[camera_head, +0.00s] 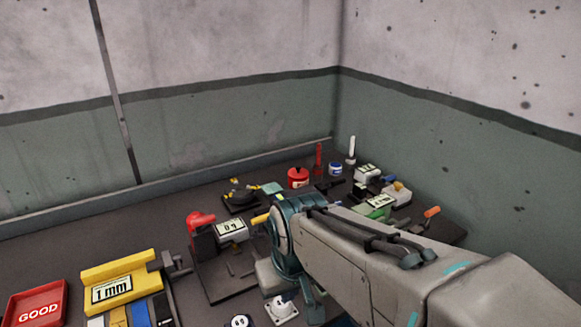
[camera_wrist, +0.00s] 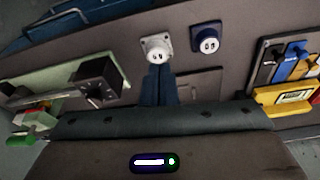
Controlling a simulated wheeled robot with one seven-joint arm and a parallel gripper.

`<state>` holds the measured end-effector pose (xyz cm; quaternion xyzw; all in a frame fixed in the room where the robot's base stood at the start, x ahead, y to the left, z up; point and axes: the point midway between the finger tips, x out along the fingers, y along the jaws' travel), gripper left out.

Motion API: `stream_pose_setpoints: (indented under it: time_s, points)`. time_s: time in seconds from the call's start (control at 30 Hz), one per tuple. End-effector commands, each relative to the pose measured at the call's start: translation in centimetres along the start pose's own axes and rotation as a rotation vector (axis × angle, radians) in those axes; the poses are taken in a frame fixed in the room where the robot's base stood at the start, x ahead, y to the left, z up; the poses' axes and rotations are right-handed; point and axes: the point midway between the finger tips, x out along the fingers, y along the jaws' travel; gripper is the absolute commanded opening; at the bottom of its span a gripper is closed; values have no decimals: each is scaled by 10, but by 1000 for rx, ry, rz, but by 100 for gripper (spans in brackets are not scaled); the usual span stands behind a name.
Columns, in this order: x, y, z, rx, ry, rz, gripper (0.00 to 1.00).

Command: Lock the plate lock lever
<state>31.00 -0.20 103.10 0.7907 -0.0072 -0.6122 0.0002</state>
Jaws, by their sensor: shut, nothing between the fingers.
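No part is plainly marked as the plate lock lever, so I cannot tell which one it is. A dark station with a red handle (camera_head: 200,220) and a scale display (camera_head: 232,230) stands left of my arm in the head view. An orange-tipped lever (camera_head: 432,211) shows right of my arm. In the wrist view, my gripper (camera_wrist: 160,72) has its dark blue fingers together and empty. The fingertips appear just below a white two-hole piece (camera_wrist: 157,48) in the picture; contact is unclear. A dark blue two-hole piece (camera_wrist: 208,40) sits to its right. My arm hides part of the bench.
A yellow 1 mm gauge block (camera_head: 118,288) and a red GOOD tray (camera_head: 38,306) are at the left. A red container (camera_head: 298,178) and a blue-labelled jar (camera_head: 335,169) stand at the back. In the wrist view, a black box (camera_wrist: 100,82) sits at the left.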

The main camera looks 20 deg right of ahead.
Motion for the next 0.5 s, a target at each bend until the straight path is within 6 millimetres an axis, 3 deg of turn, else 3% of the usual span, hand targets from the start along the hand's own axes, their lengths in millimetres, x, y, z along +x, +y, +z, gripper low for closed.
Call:
stream_pose_setpoints:
  time_s: [0.17, 0.3, 0.5]
  points:
    - [-19, 16, -70, -28, 5, 28, 0]
    - [-30, 35, -138, -72, 10, 38, 0]
    - [-31, 72, -226, -129, 24, 28, 0]
